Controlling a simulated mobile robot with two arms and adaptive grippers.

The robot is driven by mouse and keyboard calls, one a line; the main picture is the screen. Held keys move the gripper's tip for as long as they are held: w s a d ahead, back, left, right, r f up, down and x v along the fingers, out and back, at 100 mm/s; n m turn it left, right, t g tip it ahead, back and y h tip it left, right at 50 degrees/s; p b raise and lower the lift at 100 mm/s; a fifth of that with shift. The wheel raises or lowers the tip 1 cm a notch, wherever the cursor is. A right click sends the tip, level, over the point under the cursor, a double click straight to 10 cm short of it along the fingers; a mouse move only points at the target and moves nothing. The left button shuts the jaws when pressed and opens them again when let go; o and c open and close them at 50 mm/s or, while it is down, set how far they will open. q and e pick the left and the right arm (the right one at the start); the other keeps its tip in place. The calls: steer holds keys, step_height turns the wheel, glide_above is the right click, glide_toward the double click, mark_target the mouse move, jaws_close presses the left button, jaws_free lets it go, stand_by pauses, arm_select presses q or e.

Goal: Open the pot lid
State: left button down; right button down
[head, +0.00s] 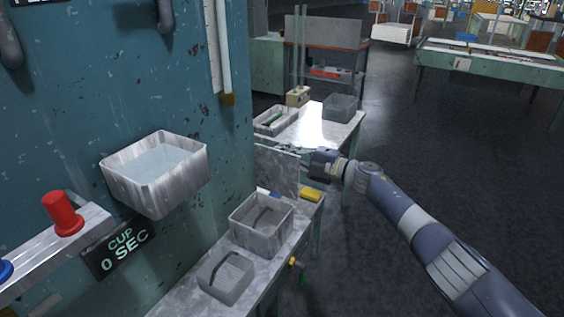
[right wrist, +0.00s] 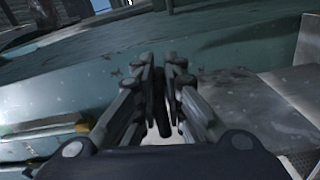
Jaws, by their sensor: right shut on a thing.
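My right gripper (head: 290,150) reaches in from the right in the head view, beside the teal wall and just above an upright grey panel (head: 278,172). In the right wrist view my right gripper (right wrist: 167,72) has its fingers close together around a narrow dark piece (right wrist: 161,112). I cannot tell whether this piece belongs to a pot lid. No pot or lid can be made out for certain; the fingers and wrist hide what is at the grip. My left gripper is not in view.
Open grey bins (head: 262,240) (head: 227,289) stand on the near bench, with a yellow block (head: 311,194) behind. A basin (head: 158,190), a red knob (head: 63,213) and a "CUP 0 SEC" display (head: 122,246) are on the left. Floor (head: 440,130) is clear at right.

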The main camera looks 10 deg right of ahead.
steer(key=shift+w+d, duration=0.3)
steer(key=shift+w, duration=0.05)
steer(key=shift+w+d, duration=0.1)
steer(key=c, duration=1.7)
jaws_free()
steer(key=shift+f, duration=0.1)
steer(key=v, duration=1.2)
